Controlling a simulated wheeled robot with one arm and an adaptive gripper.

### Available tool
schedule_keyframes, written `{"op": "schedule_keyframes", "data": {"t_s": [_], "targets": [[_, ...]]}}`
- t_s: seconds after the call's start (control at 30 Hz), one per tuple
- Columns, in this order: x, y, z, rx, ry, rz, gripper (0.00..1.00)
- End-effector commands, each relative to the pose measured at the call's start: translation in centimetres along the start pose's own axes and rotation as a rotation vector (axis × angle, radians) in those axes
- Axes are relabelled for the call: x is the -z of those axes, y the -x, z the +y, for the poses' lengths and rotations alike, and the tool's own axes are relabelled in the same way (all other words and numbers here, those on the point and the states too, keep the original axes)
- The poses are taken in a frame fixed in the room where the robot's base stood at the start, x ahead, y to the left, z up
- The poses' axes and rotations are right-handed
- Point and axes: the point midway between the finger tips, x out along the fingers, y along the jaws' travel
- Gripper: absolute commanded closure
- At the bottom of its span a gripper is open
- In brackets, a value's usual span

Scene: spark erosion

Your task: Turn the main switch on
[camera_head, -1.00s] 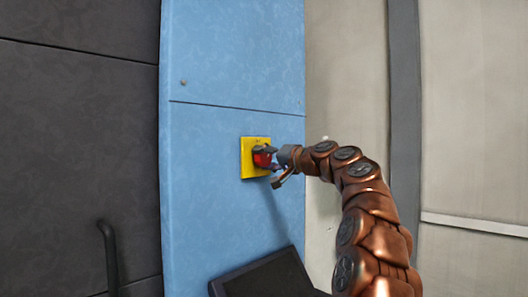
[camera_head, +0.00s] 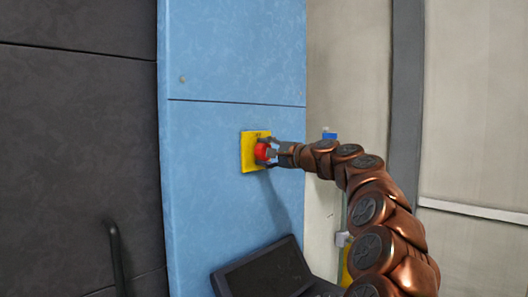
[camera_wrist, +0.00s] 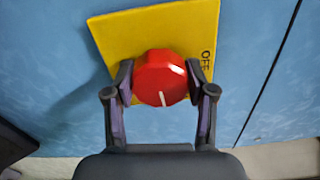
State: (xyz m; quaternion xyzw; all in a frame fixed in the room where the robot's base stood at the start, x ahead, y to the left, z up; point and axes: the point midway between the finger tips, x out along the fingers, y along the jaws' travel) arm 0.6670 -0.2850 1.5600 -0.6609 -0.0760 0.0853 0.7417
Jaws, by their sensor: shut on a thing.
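The main switch is a red round knob (camera_wrist: 160,75) on a yellow plate (camera_wrist: 125,32), fixed to a blue panel. A white mark on the knob points toward the bottom of the wrist view, and the word OFF shows on the plate to the right of the knob. In the head view the knob (camera_head: 262,151) sits on the plate (camera_head: 247,157) at the middle of the panel. My gripper (camera_wrist: 160,82) has one finger on each side of the knob and is shut on it. My gripper (camera_head: 270,152) reaches the plate from the right in the head view.
The blue panel (camera_head: 230,60) has a seam above the switch. A dark monitor or screen (camera_head: 265,273) juts out below it. A dark door with a handle (camera_head: 116,255) is on the left. A pale wall (camera_head: 475,110) is on the right.

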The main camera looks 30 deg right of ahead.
Motion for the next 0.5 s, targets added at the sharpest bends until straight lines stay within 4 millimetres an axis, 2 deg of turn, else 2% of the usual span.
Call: {"op": "schedule_keyframes", "data": {"t_s": [0.5], "targets": [[0.16, 0.05, 0.08, 0.000, -0.059, 0.003, 0.80]]}}
